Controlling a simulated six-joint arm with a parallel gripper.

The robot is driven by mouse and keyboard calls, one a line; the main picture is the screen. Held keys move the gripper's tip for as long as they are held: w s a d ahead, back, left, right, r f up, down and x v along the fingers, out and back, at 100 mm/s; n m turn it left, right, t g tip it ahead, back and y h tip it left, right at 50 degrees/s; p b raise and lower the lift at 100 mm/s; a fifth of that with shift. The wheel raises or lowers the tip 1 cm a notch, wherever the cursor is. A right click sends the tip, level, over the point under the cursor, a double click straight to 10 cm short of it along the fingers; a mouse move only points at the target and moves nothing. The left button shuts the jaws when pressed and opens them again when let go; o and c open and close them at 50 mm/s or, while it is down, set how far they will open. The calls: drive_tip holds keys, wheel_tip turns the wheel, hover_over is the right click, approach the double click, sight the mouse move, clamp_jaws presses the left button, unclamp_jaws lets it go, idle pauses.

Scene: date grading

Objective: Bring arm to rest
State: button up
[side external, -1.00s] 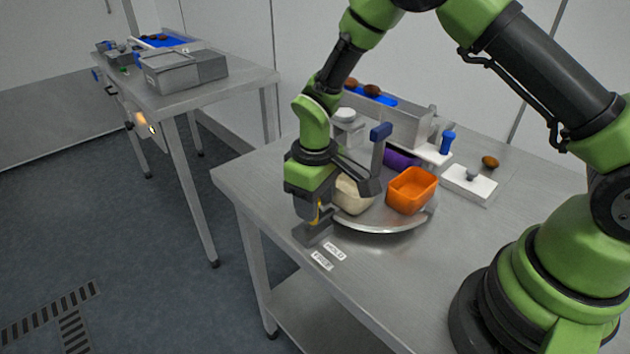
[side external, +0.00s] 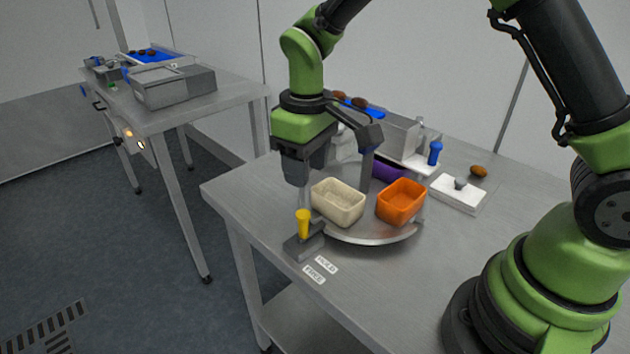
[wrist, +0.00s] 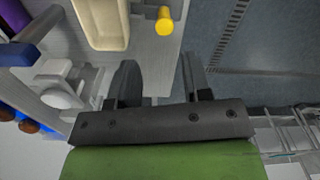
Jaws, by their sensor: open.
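My gripper (side external: 297,183) is open and empty. It hangs above the back-left side of the round metal turntable (side external: 375,239), up and clear of the yellow-knobbed lever (side external: 303,223). The lever's knob stands upright on a grey block at the table's front-left edge. In the wrist view my two dark fingers (wrist: 158,82) are apart with nothing between them, and the yellow knob (wrist: 163,21) shows beyond them. A cream bin (side external: 338,203) and an orange bin (side external: 402,203) sit on the turntable. A purple bin (side external: 387,171) is partly hidden behind.
HOLD and FREE labels (side external: 320,269) lie beside the lever. A grey post (side external: 367,165) rises close to my gripper. A white block with a grey knob (side external: 459,191) and a brown date (side external: 479,171) are at the right. The table's front right is bare.

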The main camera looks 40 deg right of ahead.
drive_tip(key=s+d+r+m+t+y, duration=0.1)
drive_tip(key=s+r+m+t, duration=0.1)
drive_tip(key=s+r, duration=0.3)
drive_tip(key=s+d+r+m+t, duration=0.2)
drive_tip(key=s+r, duration=0.1)
drive_tip(key=r, duration=0.5)
drive_tip(key=s+r+m+t+y, duration=0.1)
drive_tip(key=s+r+m+t, duration=0.1)
drive_tip(key=s, duration=0.9)
drive_tip(key=shift+d+r+m+t, duration=0.25)
drive_tip(key=shift+d+m+t, duration=0.15)
drive_tip(key=shift+t, duration=0.1)
